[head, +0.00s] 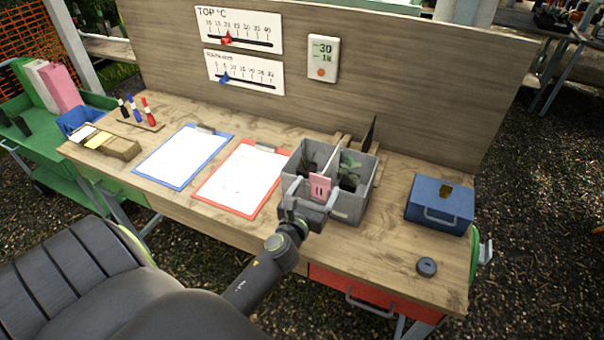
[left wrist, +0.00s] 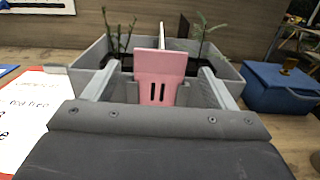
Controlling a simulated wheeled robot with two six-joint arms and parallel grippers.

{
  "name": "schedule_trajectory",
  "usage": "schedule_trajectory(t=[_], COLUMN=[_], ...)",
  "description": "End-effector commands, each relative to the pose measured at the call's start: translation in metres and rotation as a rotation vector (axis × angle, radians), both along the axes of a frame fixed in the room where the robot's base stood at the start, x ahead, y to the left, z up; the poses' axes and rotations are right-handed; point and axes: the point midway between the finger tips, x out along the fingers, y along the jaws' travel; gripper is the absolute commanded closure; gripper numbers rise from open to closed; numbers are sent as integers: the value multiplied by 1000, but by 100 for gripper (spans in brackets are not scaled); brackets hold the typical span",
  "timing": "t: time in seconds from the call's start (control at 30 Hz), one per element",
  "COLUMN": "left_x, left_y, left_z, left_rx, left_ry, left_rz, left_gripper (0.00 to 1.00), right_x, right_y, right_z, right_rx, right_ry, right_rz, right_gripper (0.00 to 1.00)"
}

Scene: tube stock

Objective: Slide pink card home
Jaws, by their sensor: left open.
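The pink card (head: 319,187) stands upright at the near side of a grey two-part planter box (head: 347,207), at the front end of its pale middle divider. Two dark bars show on its face. In the left wrist view the pink card (left wrist: 160,68) is in the middle, with the grey planter box (left wrist: 88,58) behind it. My left gripper (head: 311,196) is open, its fingers to either side of the card with visible gaps. The card's lower edge is hidden behind my gripper body. My right gripper is not in view.
Green plants stand in both compartments of the box. A red clipboard (head: 226,201) lies close on the left, a blue clipboard (head: 162,178) farther left. A blue case (head: 440,204) and a dark round puck (head: 427,267) are on the right. A wooden back panel (head: 400,85) rises behind.

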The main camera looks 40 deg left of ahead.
Motion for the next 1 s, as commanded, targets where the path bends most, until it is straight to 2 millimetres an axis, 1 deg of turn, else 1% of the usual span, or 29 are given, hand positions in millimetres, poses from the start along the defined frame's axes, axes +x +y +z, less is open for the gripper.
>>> schedule_trajectory(t=[0.17, 0.43, 0.7, 0.8, 1.0], left_x=[-29, -84, -133, -146, -160], left_y=[-7, -20, -32, -36, -39], left_z=[-2, -2, -3, -3, -1], left_rx=[-3, -3, -3, -3, -1], left_ry=[3, 3, 2, 2, 1], left_rz=[2, 4, 3, 3, 1], left_gripper=[21, 21, 21, 21, 21], right_x=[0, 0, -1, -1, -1], right_y=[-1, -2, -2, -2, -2], right_z=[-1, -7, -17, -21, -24], right_rx=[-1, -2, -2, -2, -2], right_ry=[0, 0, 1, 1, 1], right_rz=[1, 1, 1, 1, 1], right_gripper=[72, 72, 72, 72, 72])
